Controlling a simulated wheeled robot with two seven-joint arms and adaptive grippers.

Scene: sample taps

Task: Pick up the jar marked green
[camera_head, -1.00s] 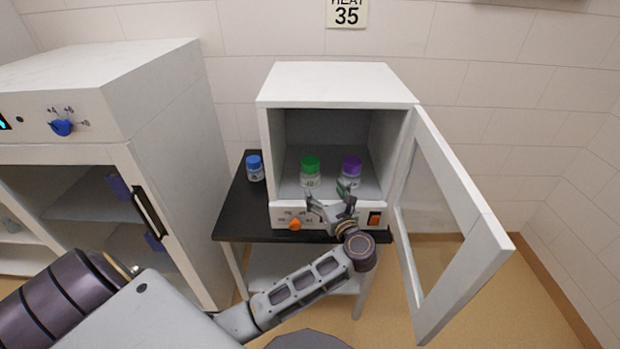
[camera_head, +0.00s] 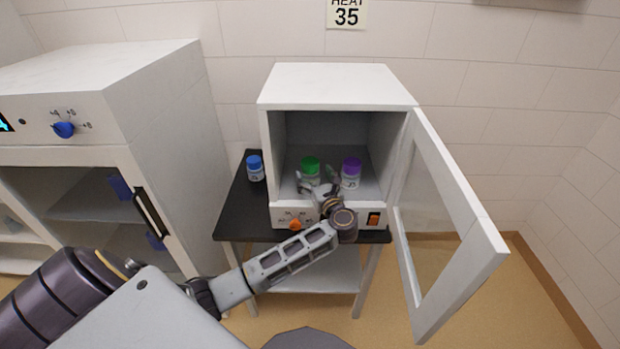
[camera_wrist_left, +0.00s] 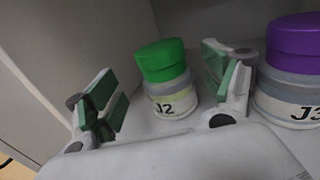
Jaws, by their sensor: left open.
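The jar with the green lid (camera_head: 310,163) stands upright on the floor of the open white heating cabinet, its lower part partly hidden by my gripper. In the left wrist view the green-lidded jar (camera_wrist_left: 165,78) shows a label reading J2. My left gripper (camera_head: 317,179) is open at the cabinet's mouth, just in front of this jar. In the wrist view its green-padded fingers (camera_wrist_left: 163,97) stand on either side of the jar, which shows beyond them and looks untouched. My right gripper is not in view.
A purple-lidded jar (camera_head: 351,170) stands close to the right; in the wrist view the purple-lidded jar (camera_wrist_left: 294,70) is just beyond the right finger. A blue-lidded jar (camera_head: 255,168) stands on the black table (camera_head: 231,212). The cabinet door (camera_head: 447,215) is open to the right.

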